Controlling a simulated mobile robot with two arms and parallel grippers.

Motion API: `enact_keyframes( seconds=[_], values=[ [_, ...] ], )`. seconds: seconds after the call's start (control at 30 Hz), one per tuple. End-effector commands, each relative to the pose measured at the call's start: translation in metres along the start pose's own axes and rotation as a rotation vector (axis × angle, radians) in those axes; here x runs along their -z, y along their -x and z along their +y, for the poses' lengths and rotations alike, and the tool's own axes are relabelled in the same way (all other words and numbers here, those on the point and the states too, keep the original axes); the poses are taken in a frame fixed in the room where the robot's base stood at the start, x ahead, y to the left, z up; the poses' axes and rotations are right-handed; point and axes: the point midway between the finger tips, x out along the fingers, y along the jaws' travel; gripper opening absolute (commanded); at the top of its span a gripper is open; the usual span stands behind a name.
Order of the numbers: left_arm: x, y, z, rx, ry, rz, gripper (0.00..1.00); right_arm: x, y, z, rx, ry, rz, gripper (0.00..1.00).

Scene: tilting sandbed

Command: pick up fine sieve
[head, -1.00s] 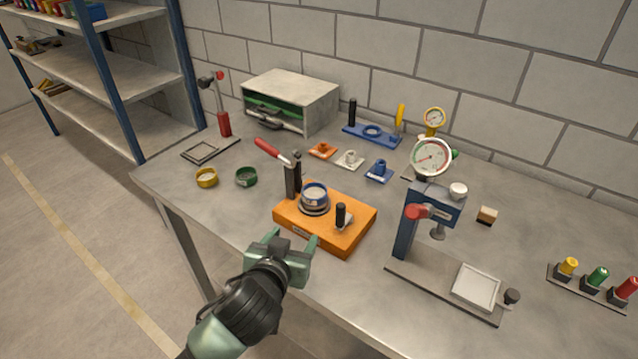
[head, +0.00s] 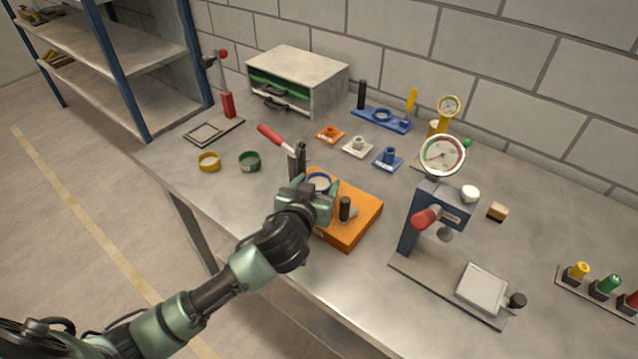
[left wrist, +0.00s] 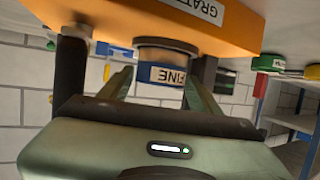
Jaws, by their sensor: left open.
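The fine sieve (head: 319,181) is a blue ring with a pale top, on the orange block (head: 361,212), partly hidden behind my left gripper (head: 314,193). In the left wrist view, which looks upside down, the sieve (left wrist: 163,74) shows a blue band with a white label reading "FINE". My left gripper (left wrist: 160,88) is open, with one finger on each side of the sieve. I cannot tell whether the fingers touch it. My right gripper is not in view.
A black post (head: 297,161) and a black knob (head: 345,207) stand on the block close to the gripper. A blue press with a gauge (head: 442,155) stands to the right. Yellow (head: 208,161) and green (head: 249,161) rings lie to the left.

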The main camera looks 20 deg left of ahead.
Motion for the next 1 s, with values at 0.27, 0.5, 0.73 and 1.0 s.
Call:
enact_keyframes(
  seconds=[0.27, 0.5, 0.73, 1.0],
  values=[
    [-0.001, -0.001, 0.000, 0.000, 0.000, 0.000, 0.52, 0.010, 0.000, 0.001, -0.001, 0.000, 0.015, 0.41],
    [0.000, -0.001, 0.000, 0.000, -0.001, 0.000, 0.11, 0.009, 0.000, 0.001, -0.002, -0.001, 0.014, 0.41],
    [0.002, 0.000, 0.000, 0.000, 0.000, 0.001, 0.11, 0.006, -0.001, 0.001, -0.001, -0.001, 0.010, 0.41],
    [0.026, 0.008, 0.000, -0.001, 0.003, 0.005, 0.11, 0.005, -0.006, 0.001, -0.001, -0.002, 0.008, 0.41]
  ],
)
